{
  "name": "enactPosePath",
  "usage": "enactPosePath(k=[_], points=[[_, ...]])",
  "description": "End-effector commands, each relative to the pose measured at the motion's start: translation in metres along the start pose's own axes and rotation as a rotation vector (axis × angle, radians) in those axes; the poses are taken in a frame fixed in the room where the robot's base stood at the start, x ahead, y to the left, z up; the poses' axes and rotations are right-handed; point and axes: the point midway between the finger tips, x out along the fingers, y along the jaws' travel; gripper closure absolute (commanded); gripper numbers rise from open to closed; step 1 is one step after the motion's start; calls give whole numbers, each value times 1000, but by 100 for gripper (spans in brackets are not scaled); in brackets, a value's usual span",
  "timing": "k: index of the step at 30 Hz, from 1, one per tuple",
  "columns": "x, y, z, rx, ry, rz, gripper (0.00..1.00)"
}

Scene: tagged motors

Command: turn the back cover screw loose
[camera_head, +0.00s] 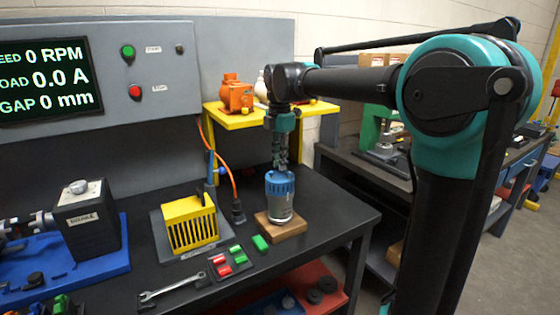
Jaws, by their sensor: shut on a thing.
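A small motor (280,206) stands upright on a wooden block (281,226) near the bench's right end. Its body is silver and its top is a ribbed blue back cover (280,184). My gripper (280,164) points straight down over the middle of this cover, its fingertips at the cover's top. The fingers are shut on a small part there, seemingly the back cover screw; the fingers hide the screw itself.
A yellow slotted guard (191,223) stands left of the motor, with red and green tags (236,255) and a wrench (172,288) in front. An orange motor (236,95) sits on a yellow shelf (240,121) behind. An orange cable (222,160) hangs nearby.

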Motion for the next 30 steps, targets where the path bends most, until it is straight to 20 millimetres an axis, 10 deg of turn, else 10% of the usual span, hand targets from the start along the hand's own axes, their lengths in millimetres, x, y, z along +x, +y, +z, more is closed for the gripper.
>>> enactPosePath(k=[6,17,30], points=[[1,0,-1,0,1,-1,65],[-4,0,0,0,0,0,65],[-82,0,0,0,1,-1,65]])
